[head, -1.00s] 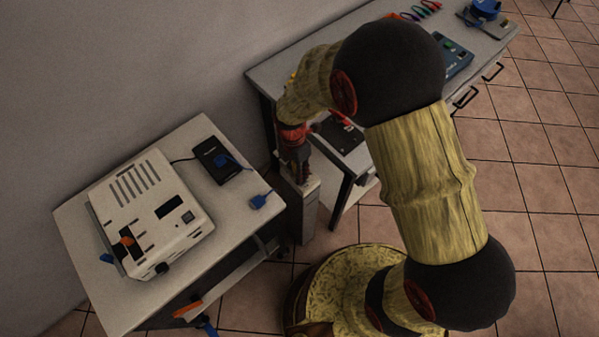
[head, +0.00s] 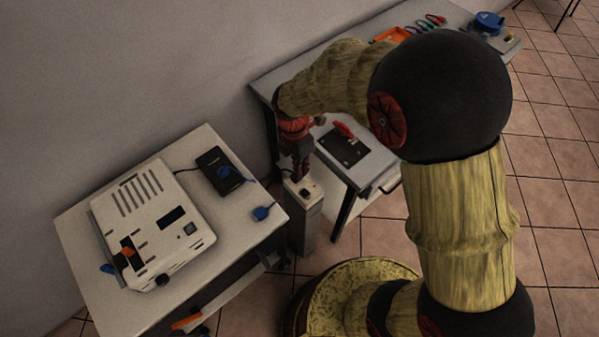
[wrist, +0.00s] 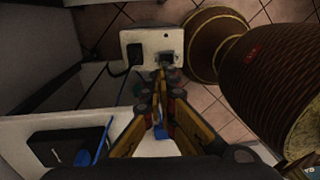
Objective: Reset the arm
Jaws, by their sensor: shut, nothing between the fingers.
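My gripper (head: 298,170) hangs pointing down over the top of a narrow pale post (head: 307,228) between the two tables. In the wrist view my gripper (wrist: 163,76) has its fingertips together with nothing between them. The tips overlap the edge of the post's white top (wrist: 146,38), close to a dark socket-like opening. I cannot tell whether they touch it. My arm (head: 455,225) is bent, with its large black joint high at the right, hiding part of the far table.
The near table (head: 80,245) holds a white device (head: 150,225), a black box (head: 212,165) and a blue plug (head: 263,212). The far table (head: 265,85) holds a black plate (head: 343,147), an orange tray (head: 393,35) and a blue item (head: 488,22). Tiled floor is open at right.

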